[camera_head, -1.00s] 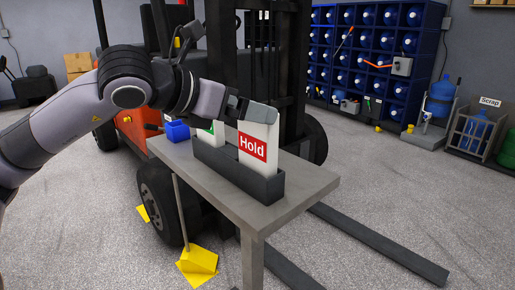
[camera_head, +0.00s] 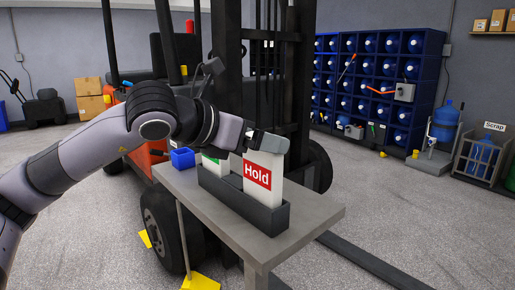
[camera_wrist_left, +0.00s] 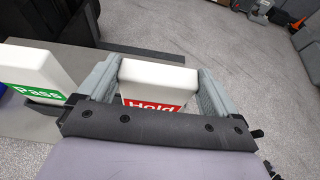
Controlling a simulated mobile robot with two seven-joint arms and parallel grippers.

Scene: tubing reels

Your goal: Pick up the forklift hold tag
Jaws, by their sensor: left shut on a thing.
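The hold tag (camera_head: 264,170) is a white upright plate with a red "Hold" label, standing in the front end of a dark grey holder (camera_head: 268,217) on a grey table. My left gripper (camera_head: 268,146) is shut on its upper part, with the fingers across its top. In the left wrist view, the tag (camera_wrist_left: 158,77) sits between the two grey fingers, its label partly hidden by the gripper body. The tag's lower end is hidden in the holder. My right gripper is not in view.
A white tag with a green "Pass" label (camera_wrist_left: 32,82) stands close beside in the same holder. A blue bin (camera_head: 182,158) is behind on the table (camera_head: 310,217). The forklift mast (camera_head: 262,65) rises close behind. Open floor lies to the right.

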